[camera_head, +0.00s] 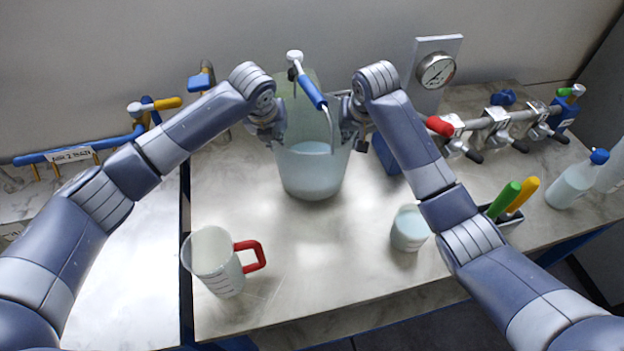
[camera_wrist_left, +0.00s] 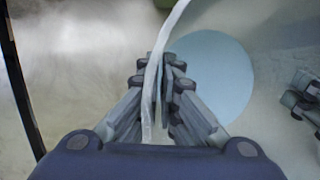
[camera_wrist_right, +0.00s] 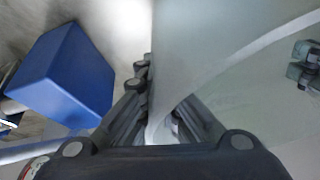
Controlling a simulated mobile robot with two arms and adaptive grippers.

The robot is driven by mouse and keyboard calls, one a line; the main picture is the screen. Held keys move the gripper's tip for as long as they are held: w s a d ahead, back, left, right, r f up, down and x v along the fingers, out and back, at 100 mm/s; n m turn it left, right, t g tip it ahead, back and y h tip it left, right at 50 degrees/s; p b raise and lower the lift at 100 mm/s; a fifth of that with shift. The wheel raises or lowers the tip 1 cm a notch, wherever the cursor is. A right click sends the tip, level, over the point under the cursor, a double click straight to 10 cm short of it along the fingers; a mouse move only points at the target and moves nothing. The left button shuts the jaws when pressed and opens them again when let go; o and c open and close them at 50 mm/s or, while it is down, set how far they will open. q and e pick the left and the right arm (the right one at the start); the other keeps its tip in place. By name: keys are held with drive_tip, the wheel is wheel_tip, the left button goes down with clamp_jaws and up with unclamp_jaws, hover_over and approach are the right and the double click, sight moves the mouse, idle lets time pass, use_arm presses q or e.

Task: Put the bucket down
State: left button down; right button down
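The bucket (camera_head: 312,172) is translucent and holds pale blue liquid (camera_wrist_left: 215,65). It is roughly upright at the back middle of the worktop. Whether its base touches the worktop or hangs just above it I cannot tell. My left gripper (camera_head: 275,128) is at its left rim, and in the left wrist view its fingers (camera_wrist_left: 165,72) are closed on the thin rim. My right gripper (camera_head: 352,122) is at its right rim. In the right wrist view the right fingers (camera_wrist_right: 155,95) have the bucket wall (camera_wrist_right: 205,45) between them, partly hiding the contact.
A tap with a blue handle (camera_head: 312,91) is above the bucket. A jug with a red handle (camera_head: 217,262) and a small cup (camera_head: 409,230) stand in front. A blue block (camera_wrist_right: 68,75) is close to my right gripper. The worktop's front middle (camera_head: 320,260) is clear.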

use_arm(q)
drive_tip(key=shift+w+a+f+b, duration=0.1)
drive_tip(key=shift+w+f+b, duration=0.05)
drive_tip(key=shift+f+b, duration=0.4)
use_arm(e)
drive_tip(key=shift+f, duration=0.6)
use_arm(q)
drive_tip(key=c, duration=1.8)
unclamp_jaws()
use_arm(e)
drive_tip(key=c, duration=1.8)
unclamp_jaws()
use_arm(q)
drive_tip(key=shift+s, duration=0.2)
use_arm(e)
drive_tip(key=shift+s+r, duration=0.1)
use_arm(q)
drive_tip(key=shift+r, duration=0.1)
drive_tip(key=shift+r, duration=0.2)
drive_tip(key=v, duration=1.1)
drive_tip(key=shift+s+r, duration=0.15)
drive_tip(key=shift+r, duration=0.05)
use_arm(e)
drive_tip(key=a+v, duration=0.1)
drive_tip(key=v, duration=1)
drive_tip(key=shift+s+d+r, duration=0.2)
drive_tip(key=shift+d+r, duration=0.2)
drive_tip(key=shift+d, duration=0.1)
